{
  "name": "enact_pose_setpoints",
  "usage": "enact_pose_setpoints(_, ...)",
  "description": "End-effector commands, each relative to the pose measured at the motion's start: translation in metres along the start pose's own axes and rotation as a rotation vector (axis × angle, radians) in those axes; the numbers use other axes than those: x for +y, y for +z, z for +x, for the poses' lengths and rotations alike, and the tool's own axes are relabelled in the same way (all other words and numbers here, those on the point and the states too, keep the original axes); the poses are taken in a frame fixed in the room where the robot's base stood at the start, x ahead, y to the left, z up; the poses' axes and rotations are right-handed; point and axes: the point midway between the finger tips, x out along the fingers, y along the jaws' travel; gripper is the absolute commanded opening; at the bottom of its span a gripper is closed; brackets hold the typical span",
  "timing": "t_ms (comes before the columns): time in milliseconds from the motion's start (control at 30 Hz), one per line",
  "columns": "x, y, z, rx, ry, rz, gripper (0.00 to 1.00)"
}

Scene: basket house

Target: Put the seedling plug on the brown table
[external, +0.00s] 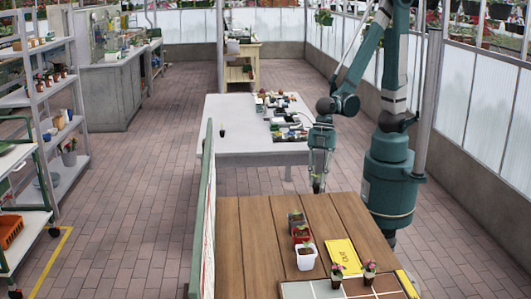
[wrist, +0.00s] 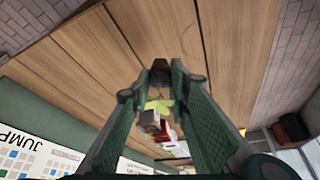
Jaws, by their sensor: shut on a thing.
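My gripper (external: 318,176) hangs at the far edge of the brown table (external: 258,245), pointing down. It is shut on a small dark block, which I take to be the seedling plug (wrist: 160,71), at the fingertips in the wrist view. In the external view the plug shows only as a dark spot below the fingers. The plug's details are too small and dark to tell. The table's wooden planks (wrist: 235,50) fill much of the wrist view. I cannot tell whether the plug touches the wood.
A grey pot (external: 297,219), a red pot (external: 301,235) and a white pot (external: 306,260) stand in a row on the brown table. The table's left part is clear, beside an upright board (external: 206,220).

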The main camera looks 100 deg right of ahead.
Motion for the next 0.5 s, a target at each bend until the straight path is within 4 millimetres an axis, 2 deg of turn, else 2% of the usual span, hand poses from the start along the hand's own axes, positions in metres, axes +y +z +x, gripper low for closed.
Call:
enact_pose_setpoints(133, 0.0003, 0.0031, 0.0087, 0.0, 0.0, 0.0, 0.1)
enact_pose_setpoints(500, 0.0001, 0.0037, 0.0095, 0.0, 0.0, 0.0, 0.1)
